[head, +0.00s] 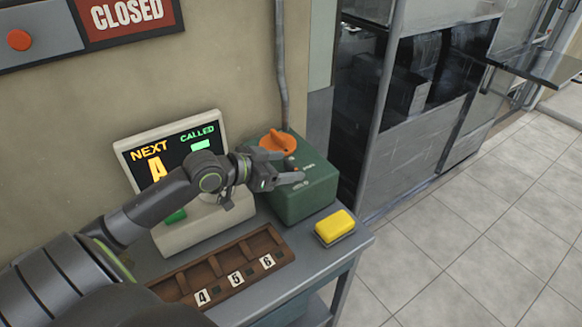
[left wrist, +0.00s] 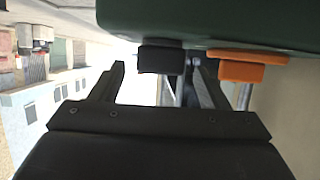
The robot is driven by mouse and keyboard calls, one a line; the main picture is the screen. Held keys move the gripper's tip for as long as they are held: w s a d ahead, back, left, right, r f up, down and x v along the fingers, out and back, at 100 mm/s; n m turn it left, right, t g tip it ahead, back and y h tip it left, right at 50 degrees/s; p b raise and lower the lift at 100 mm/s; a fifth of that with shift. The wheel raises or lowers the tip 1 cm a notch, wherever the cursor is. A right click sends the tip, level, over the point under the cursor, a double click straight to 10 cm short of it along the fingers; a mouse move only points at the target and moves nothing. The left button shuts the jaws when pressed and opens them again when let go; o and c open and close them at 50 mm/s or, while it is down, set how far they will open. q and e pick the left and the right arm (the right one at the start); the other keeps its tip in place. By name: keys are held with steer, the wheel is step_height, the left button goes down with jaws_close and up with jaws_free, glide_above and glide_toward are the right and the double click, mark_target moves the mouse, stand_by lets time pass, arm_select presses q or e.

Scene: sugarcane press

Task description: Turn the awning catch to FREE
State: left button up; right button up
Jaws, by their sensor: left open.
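A green box (head: 308,203) stands on the grey table, with an orange knob (head: 278,141) on its top. Small markings beside the knob are too small to read, so I cannot tell its setting. My left gripper (head: 290,178) is open and empty, in front of the box's near left side. In the left wrist view the green box (left wrist: 210,18) fills the top edge. A small black block (left wrist: 161,58) on it shows between my open fingers (left wrist: 160,82), and the orange knob (left wrist: 248,66) shows right of them. I cannot tell whether the fingers touch anything. My right gripper is out of view.
A display (head: 142,172) reading NEXT and CALLED stands behind my left arm. A brown tray (head: 190,281) with numbered slots lies in front. A yellow block (head: 335,226) sits at the table's right corner. A grey conduit (head: 281,70) rises behind the box. Tiled floor is clear at right.

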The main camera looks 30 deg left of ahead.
arm_select(q)
steer(key=shift+x, duration=1.3)
steer(key=shift+a, duration=0.1)
steer(key=shift+c, duration=0.3)
